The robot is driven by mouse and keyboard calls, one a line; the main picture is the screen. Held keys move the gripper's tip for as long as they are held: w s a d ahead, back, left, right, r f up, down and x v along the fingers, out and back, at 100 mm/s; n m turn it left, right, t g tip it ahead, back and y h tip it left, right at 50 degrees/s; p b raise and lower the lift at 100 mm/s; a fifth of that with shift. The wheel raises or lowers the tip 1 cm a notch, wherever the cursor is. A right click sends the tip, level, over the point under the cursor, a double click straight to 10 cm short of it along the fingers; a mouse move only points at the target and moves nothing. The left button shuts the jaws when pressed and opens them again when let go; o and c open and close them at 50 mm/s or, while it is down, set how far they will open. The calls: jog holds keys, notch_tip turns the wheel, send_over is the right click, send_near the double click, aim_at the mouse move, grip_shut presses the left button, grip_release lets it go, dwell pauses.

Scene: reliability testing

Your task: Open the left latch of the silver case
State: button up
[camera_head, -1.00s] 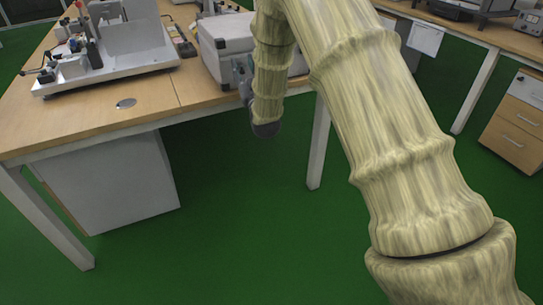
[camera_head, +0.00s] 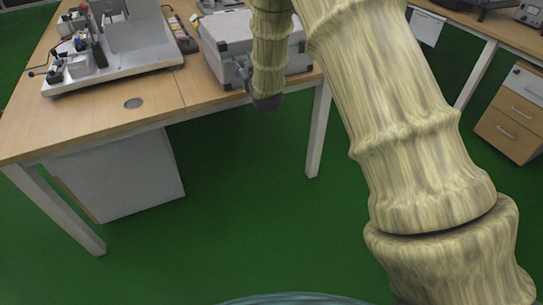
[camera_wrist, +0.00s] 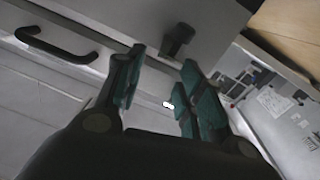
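The silver case (camera_head: 225,41) lies closed near the right end of the wooden table in the head view, partly hidden behind my arm. In the wrist view its pale front (camera_wrist: 140,14) fills the upper left. A black handle (camera_wrist: 56,40) is on it at left, and a dark latch (camera_wrist: 178,38) sticks out just ahead of my fingers. My gripper (camera_wrist: 162,60) is open, with teal pads on its two fingers and nothing between them. The latch lies beyond the fingertips, and I see no clear contact. In the head view my gripper is at the case's front, mostly hidden.
A white test rig (camera_head: 115,63) stands on the table left of the case; part of it shows in the wrist view (camera_wrist: 275,115). The table (camera_head: 75,121) has a front edge below the case. A drawer cabinet (camera_head: 511,115) stands at right. Green floor is clear between.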

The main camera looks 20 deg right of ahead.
jog(key=shift+s, duration=0.25)
jog(key=s, duration=1.1)
jog(key=s+f+g+p, duration=0.2)
jog(key=s+f+g, duration=0.2)
jog(key=s+f, duration=0.4)
jog(key=s+a+f+m+g+p, duration=0.1)
jog(key=s+f+g+p, duration=0.2)
jog(key=s+f, duration=0.4)
jog(key=shift+s+a+f+g, duration=0.15)
jog(key=shift+s+f+g, duration=0.3)
jog(key=shift+f, duration=2.7)
